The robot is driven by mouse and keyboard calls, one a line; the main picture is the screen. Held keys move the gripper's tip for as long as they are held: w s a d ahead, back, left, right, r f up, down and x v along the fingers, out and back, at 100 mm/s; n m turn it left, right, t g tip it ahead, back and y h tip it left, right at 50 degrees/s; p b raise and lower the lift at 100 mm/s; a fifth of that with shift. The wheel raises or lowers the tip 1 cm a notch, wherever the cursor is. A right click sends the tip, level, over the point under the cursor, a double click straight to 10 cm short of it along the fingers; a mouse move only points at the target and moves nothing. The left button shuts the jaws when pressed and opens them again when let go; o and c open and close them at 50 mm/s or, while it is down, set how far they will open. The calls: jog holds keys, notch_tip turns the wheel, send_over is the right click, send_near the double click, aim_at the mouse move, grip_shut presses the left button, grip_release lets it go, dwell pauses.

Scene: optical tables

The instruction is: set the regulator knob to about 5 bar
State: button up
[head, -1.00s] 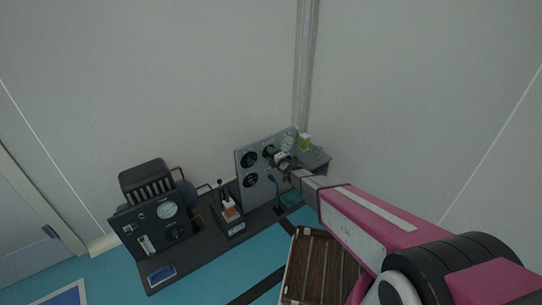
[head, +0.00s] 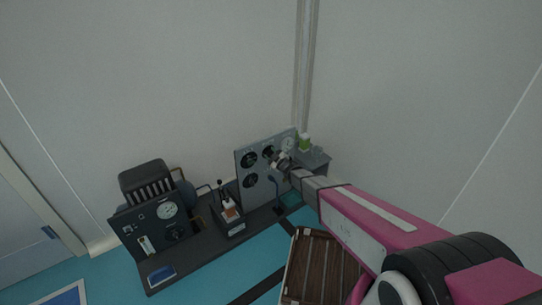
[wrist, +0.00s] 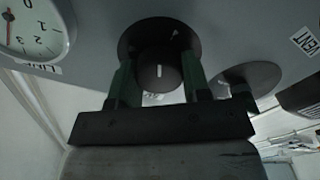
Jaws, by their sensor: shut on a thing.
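A round black knob (wrist: 158,72) with a short white mark sits on a dark round plate on the grey panel (head: 249,190). The mark points nearly straight down in the wrist view. My gripper (wrist: 161,84) has one green-dark finger on each side of this knob and is shut on it. In the head view my gripper (head: 279,160) is at the panel's upper right and hides the knob. A white gauge (wrist: 35,28) is cut off at the wrist view's top left; some digits show, but I cannot read its value surely. The knob's own label is mostly hidden.
Another round dark control (wrist: 250,80) lies right of the knob, near a VENT label (wrist: 303,40). In the head view a black instrument box (head: 150,222) and a small stand with bottles (head: 230,220) stand left on the dark table. A wooden crate (head: 322,262) is below my arm.

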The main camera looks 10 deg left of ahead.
jog(key=m, duration=0.7)
jog(key=shift+d, duration=0.15)
jog(key=m, duration=0.6)
jog(key=shift+w, duration=0.1)
jog(key=shift+m, duration=0.4)
jog(key=shift+f, duration=0.1)
jog(key=o, duration=0.9)
jog(key=shift+d, duration=0.1)
jog(key=v, duration=1)
jog(key=shift+s+d, duration=0.25)
